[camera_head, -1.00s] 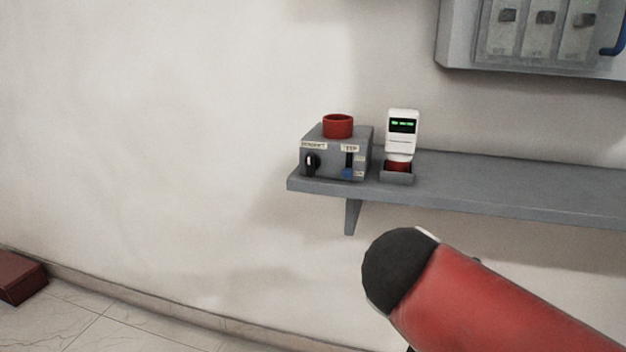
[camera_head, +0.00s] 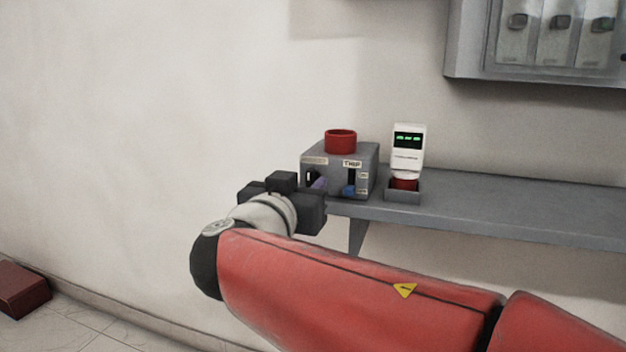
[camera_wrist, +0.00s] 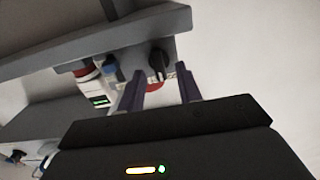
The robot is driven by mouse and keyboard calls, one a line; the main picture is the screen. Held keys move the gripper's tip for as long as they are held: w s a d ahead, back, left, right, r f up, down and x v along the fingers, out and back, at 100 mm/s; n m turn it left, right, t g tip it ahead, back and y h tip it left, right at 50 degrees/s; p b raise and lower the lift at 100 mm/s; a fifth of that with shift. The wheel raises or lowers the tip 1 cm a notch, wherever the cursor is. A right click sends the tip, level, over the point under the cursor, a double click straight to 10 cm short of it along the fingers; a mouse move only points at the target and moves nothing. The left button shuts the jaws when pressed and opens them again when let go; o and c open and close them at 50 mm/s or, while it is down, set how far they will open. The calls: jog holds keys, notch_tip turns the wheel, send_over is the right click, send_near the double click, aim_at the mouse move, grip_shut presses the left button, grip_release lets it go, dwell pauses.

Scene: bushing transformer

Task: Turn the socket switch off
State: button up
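The grey control box (camera_head: 352,160) sits at the left end of the shelf, with a red ring on top. Its black rotary knob (camera_wrist: 158,64) is on the front face, left of a blue slider (camera_head: 349,189) under a label that seems to read "TRIP". The knob's own label is too blurred to read. My gripper (camera_wrist: 161,72) is open in front of the box, its two purple fingers apart with the knob between them in the wrist picture. I cannot tell whether they touch it.
A white device (camera_head: 407,147) with a green display stands in a grey holder right of the box. The shelf (camera_head: 520,205) runs clear to the right. A wall cabinet (camera_head: 540,40) hangs above. A dark red block (camera_head: 22,288) lies on the floor at left.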

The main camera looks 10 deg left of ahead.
jog(key=shift+w+d, duration=0.1)
jog(key=shift+w, duration=0.5)
jog(key=shift+c, duration=0.3)
grip_shut()
